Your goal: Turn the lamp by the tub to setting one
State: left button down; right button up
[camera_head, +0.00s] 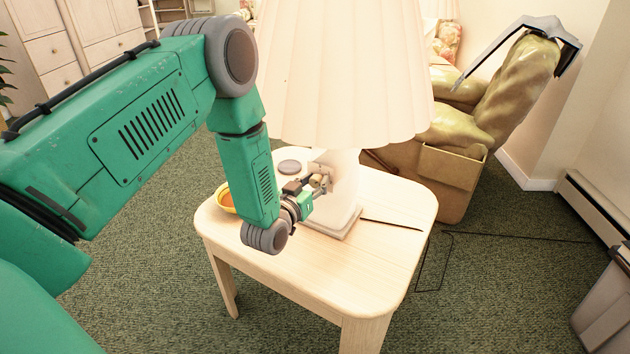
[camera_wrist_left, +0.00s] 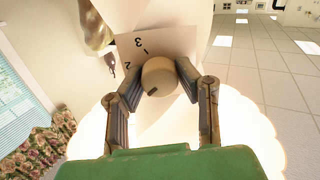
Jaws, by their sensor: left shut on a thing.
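The lamp (camera_head: 345,70) has a large pleated cream shade and a pale body on a square base, standing on a light wooden side table (camera_head: 375,275). My left gripper (camera_head: 320,183) is at the lamp's body below the shade. In the left wrist view its two fingers (camera_wrist_left: 158,72) are shut on a round beige knob (camera_wrist_left: 160,80), one on each side. A dark mark shows on the knob's lower left. A plate (camera_wrist_left: 140,44) behind it bears the figures 1, 2 and 3. The setting cannot be told for sure. My right gripper is not in view.
A small yellow tub (camera_head: 224,197) with orange contents sits at the table's left, partly behind my arm. A cord (camera_head: 392,223) crosses the table. An armchair (camera_head: 455,165) stands behind, a grey bin (camera_head: 604,305) at right.

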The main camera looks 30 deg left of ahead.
pick_arm(q)
jog(key=shift+s+d+f, duration=0.2)
jog(key=shift+d+f, duration=0.05)
jog(key=shift+f, duration=0.15)
jog(key=c, duration=1.2)
grip_release()
jog(key=shift+w+r, duration=0.15)
jog(key=shift+r, duration=0.1)
jog(key=s, duration=0.8)
jog(key=s+d, duration=0.1)
jog(key=s, duration=0.3)
jog(key=shift+r, duration=0.2)
